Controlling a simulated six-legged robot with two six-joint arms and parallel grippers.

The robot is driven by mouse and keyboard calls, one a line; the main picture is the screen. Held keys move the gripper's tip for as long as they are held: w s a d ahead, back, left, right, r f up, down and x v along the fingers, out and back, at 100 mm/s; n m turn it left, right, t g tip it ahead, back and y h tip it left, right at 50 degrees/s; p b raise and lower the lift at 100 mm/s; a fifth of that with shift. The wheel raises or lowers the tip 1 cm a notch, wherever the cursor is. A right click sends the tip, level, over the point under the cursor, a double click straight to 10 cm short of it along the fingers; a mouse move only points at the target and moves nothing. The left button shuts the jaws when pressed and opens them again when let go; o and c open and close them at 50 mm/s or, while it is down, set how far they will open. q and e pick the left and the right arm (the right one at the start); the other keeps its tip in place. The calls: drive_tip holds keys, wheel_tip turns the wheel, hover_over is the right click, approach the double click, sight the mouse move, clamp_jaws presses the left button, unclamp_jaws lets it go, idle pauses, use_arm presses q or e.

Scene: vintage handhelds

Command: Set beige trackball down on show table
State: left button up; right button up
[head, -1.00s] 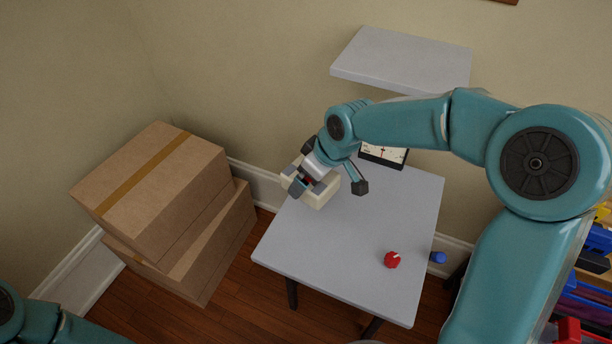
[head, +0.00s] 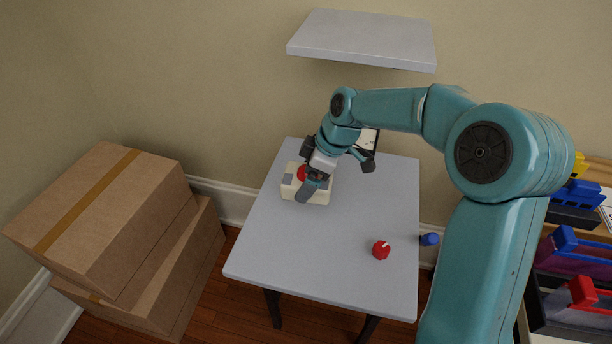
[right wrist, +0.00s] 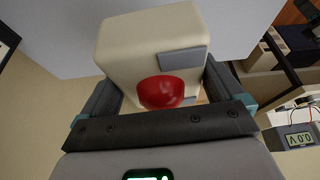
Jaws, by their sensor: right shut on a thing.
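The beige trackball (head: 318,192) has a red ball and grey buttons. It is at the far left part of the grey show table (head: 320,260) in the head view. My right gripper (head: 307,182) is shut on it from above. In the right wrist view the trackball (right wrist: 150,45) sits between the two fingers, its red ball towards the palm. I cannot tell whether its underside touches the table top. My left gripper is not in view.
A meter (head: 369,140) stands at the back, partly hidden by my arm. Cardboard boxes (head: 100,215) are left; a wall shelf (head: 362,40) is above. The table's near middle is clear.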

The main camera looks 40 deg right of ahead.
drive_tip(key=shift+a+f+b, duration=0.1)
drive_tip(key=shift+f+b, duration=0.1)
drive_tip(key=shift+b, duration=0.1)
drive_tip(key=shift+f+b, duration=0.5)
drive_tip(key=shift+f, duration=0.05)
drive_tip(key=shift+f+b, duration=0.7)
drive_tip(key=shift+f, duration=0.15)
wheel_tip(320, 180, down, 4)
drive_tip(key=b, duration=0.4)
drive_tip(key=shift+f, duration=0.2)
drive_tip(key=o, duration=0.8)
drive_tip(key=shift+r+p, duration=2.15)
drive_tip(key=shift+r, duration=0.85)
